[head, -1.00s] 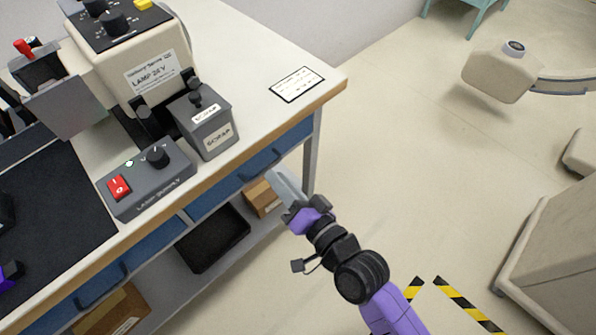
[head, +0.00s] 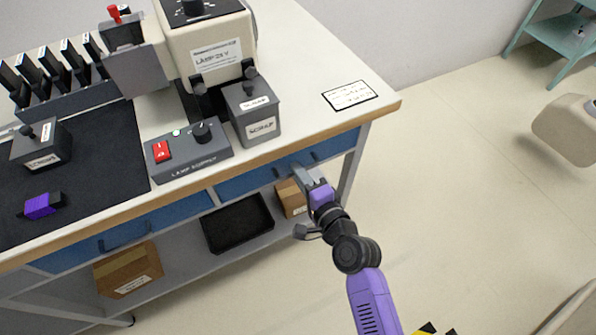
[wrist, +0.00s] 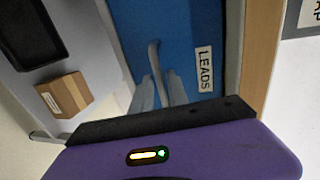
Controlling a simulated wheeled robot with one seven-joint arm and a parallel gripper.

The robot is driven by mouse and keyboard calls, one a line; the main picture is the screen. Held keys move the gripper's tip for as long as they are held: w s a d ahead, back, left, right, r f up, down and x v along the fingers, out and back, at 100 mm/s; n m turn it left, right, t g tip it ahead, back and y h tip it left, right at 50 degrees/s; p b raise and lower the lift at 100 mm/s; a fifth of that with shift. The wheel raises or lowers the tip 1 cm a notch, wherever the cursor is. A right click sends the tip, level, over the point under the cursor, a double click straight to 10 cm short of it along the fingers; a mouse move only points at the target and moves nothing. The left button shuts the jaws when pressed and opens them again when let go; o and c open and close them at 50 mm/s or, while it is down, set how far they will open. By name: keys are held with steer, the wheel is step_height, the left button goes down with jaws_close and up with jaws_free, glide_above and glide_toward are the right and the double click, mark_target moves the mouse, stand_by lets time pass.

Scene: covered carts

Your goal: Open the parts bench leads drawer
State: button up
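The leads drawer is a blue front (head: 245,182) under the right end of the bench, and it looks closed. In the wrist view the blue front (wrist: 190,32) carries a white LEADS label (wrist: 204,69). Its grey bar handle (wrist: 154,55) runs up and down in that view. My gripper (wrist: 160,82) has its two pale fingers at the handle, one on each side, with the bar between them. The fingers look apart, with small gaps to the bar. In the head view my gripper (head: 303,174) is at the drawer front and hides part of the handle.
The bench top (head: 300,75) holds a lamp supply box (head: 188,155), a scrap box (head: 253,112) and a card (head: 350,95). A second blue drawer (head: 150,226) is to the left. A black tray (head: 237,222) and cardboard boxes (head: 128,272) sit on the lower shelf.

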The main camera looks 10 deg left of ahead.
steer(key=shift+w+a+f, duration=0.1)
steer(key=shift+w+a, duration=0.25)
steer(key=shift+w, duration=0.15)
jaws_close()
stand_by(1.2)
